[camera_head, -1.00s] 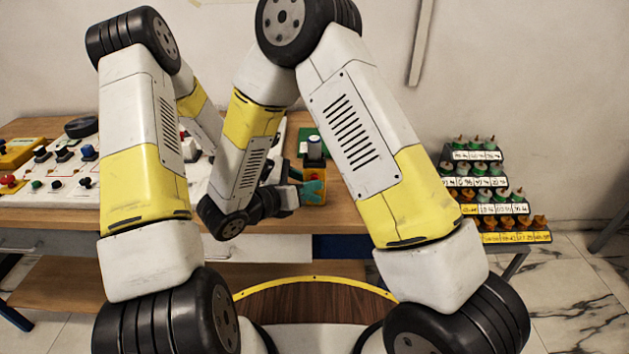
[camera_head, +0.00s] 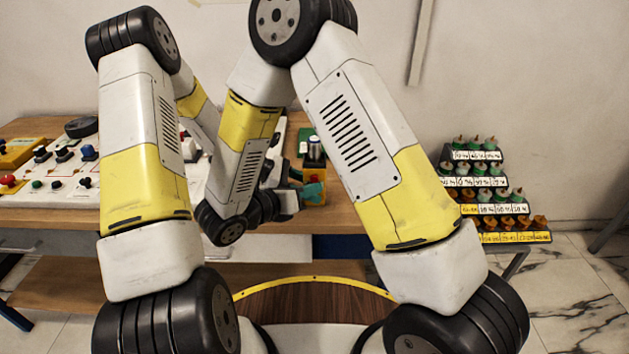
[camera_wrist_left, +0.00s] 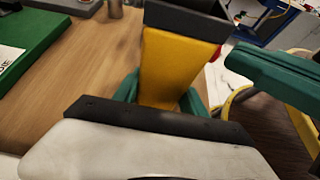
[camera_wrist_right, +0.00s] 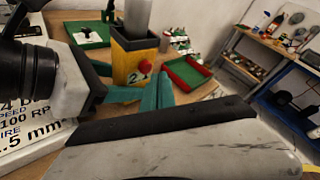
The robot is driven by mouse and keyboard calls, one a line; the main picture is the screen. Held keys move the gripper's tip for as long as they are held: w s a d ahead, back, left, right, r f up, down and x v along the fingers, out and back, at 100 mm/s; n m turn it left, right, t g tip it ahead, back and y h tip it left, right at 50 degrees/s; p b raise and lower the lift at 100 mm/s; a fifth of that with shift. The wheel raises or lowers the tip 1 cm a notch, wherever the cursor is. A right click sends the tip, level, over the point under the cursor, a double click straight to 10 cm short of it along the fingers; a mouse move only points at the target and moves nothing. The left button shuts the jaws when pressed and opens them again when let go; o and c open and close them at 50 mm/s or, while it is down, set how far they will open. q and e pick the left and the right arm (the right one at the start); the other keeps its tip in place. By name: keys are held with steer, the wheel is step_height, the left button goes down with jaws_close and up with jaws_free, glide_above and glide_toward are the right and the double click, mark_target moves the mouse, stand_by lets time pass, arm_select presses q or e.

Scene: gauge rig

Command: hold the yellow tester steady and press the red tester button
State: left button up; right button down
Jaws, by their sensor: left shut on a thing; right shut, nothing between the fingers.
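The yellow tester (camera_head: 318,168) stands upright on the bench, with a dark top and a grey cylinder in it. The right wrist view shows its yellow face (camera_wrist_right: 124,64) and the red button (camera_wrist_right: 145,68). My left gripper (camera_wrist_left: 160,95) is shut on the tester, its green fingers on either side of the yellow body. My right gripper (camera_wrist_right: 158,80) is shut and empty, its fingertips close in front of the tester, just below and right of the button. A gap or contact there cannot be told. In the head view the right gripper (camera_head: 313,190) partly covers the tester.
A control panel (camera_head: 60,175) with knobs lies at the left of the bench. A stepped rack (camera_head: 485,190) stands at the right. My arms hide much of the bench.

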steer(key=shift+s, duration=0.15)
steer(key=shift+s, duration=2.5)
arm_select(q)
steer(key=o, duration=1)
steer(key=shift+o, duration=0.2)
